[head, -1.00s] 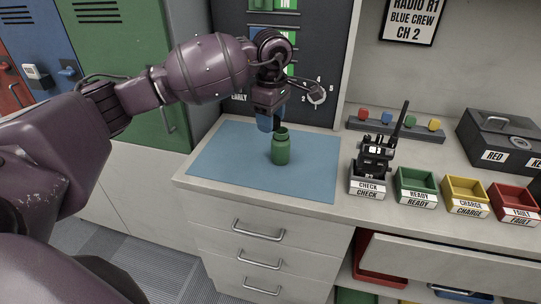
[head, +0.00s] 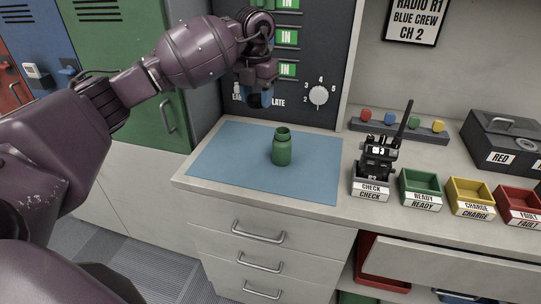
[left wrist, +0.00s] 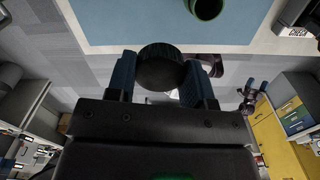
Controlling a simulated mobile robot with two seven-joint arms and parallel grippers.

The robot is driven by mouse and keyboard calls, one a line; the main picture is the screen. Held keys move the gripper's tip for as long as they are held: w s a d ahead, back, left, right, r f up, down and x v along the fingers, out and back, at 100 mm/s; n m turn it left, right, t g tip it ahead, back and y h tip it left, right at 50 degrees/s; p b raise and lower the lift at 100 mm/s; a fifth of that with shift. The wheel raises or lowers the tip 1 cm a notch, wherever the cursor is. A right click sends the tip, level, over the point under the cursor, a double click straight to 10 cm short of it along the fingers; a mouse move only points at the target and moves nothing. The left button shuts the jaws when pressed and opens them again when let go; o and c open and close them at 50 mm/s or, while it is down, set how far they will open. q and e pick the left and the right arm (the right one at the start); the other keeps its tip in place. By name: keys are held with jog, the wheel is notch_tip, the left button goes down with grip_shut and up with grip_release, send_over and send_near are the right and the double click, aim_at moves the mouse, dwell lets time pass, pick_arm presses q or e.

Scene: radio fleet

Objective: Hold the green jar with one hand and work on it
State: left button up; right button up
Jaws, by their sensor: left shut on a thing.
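The green jar (head: 282,148) stands upright on the blue mat (head: 225,150), with its mouth open and no lid on it. My left gripper (head: 260,98) is above and behind the jar, clear of it, in front of the dark panel. In the left wrist view my left gripper (left wrist: 162,78) is shut on a round black ridged cap (left wrist: 160,55). The jar's open mouth (left wrist: 207,6) shows at the top edge of that view. The cap is mostly hidden in the head view. My right gripper is not seen in the head view.
A radio (head: 378,158) stands in the check tray (head: 370,192). Green (head: 420,189), yellow (head: 470,196) and red (head: 518,204) trays stand to its right. A dark panel with a dial (head: 319,96) rises behind the mat. The mat around the jar is clear.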

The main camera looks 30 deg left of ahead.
aim_at(248, 157)
pick_arm(q)
jog(key=n, duration=0.2)
jog(key=a+n, duration=0.1)
jog(key=n, duration=0.1)
jog(key=shift+w+a+r+n, duration=0.15)
jog(key=shift+r+n, duration=0.05)
jog(key=shift+n, duration=0.2)
jog(key=n, duration=0.2)
jog(key=a+n, duration=0.1)
jog(key=n, duration=0.1)
jog(key=shift+r, duration=0.2)
jog(key=f+n, duration=0.3)
jog(key=f, duration=0.3)
jog(key=a+f+n+b, duration=0.1)
jog(key=f+n, duration=0.3)
jog(key=f, duration=0.2)
jog(key=f+n+b, duration=0.1)
jog(key=f+n, duration=0.3)
jog(key=f, duration=0.2)
jog(key=shift+a+f, duration=0.35)
jog(key=shift+f, duration=0.4)
jog(key=shift+f, duration=0.15)
jog(key=o, duration=1)
